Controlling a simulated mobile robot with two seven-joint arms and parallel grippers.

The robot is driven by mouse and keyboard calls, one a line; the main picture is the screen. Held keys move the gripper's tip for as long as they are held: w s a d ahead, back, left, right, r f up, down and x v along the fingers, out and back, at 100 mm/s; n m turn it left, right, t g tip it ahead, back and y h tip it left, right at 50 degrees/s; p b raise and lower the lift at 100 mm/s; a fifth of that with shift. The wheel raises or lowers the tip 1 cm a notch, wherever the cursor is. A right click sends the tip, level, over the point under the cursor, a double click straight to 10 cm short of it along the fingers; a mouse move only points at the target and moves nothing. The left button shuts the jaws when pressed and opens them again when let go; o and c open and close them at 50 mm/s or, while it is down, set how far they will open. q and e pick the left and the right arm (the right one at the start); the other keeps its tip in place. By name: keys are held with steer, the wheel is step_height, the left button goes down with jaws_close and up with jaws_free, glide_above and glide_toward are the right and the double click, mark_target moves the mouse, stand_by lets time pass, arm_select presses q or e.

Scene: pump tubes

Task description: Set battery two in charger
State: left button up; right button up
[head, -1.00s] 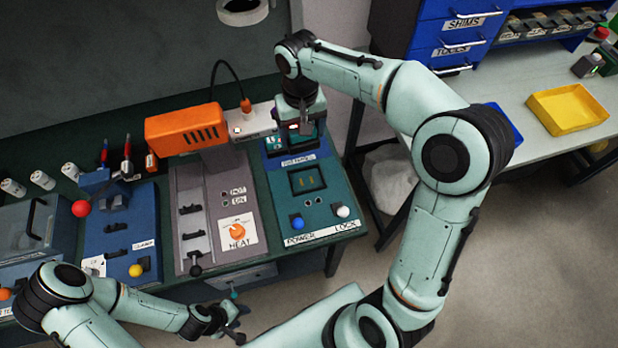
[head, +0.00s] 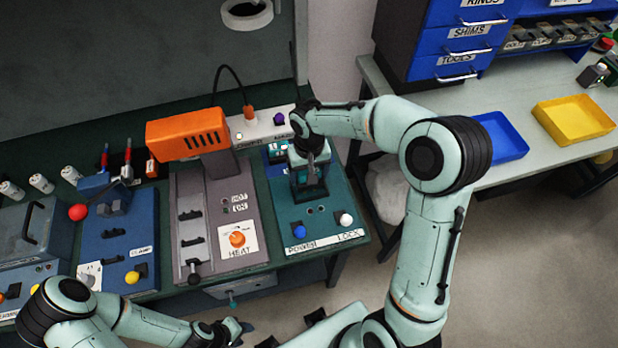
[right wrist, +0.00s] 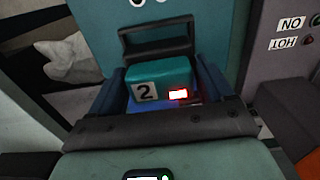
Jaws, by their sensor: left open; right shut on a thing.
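Battery two (right wrist: 165,82) is a teal block marked "2" with a lit red-and-white spot, seen in the right wrist view. My right gripper (head: 311,172) is shut on it; it also shows in the right wrist view (right wrist: 166,92). The gripper points down over the middle of the teal charger panel (head: 335,205), where it covers the recess. I cannot tell whether the battery is seated there or just above. The charger has a blue knob, a white knob and a "LOCK" label. My left gripper (head: 236,329) is open and empty at the lower left, off the bench front.
The grey heater panel (head: 215,230) with its orange head (head: 187,133) stands directly left of the charger. A white power strip (head: 262,127) lies behind. A blue clamp panel (head: 115,245) is further left. Blue and yellow (head: 574,119) trays sit on the right bench.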

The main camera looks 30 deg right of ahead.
step_height(320, 180, down, 3)
steer(key=shift+f, duration=0.2)
arm_select(q)
steer(key=shift+s+f, duration=0.1)
steer(key=shift+f, duration=0.05)
arm_select(e)
steer(key=shift+f, duration=0.1)
steer(key=o, duration=1.3)
steer(key=shift+o, duration=0.2)
steer(key=shift+r, duration=0.2)
step_height(320, 180, up, 12)
steer(key=shift+f+p, duration=0.1)
steer(key=shift+p, duration=0.3)
arm_select(q)
steer(key=shift+w+r, duration=0.5)
steer(key=shift+r, duration=0.15)
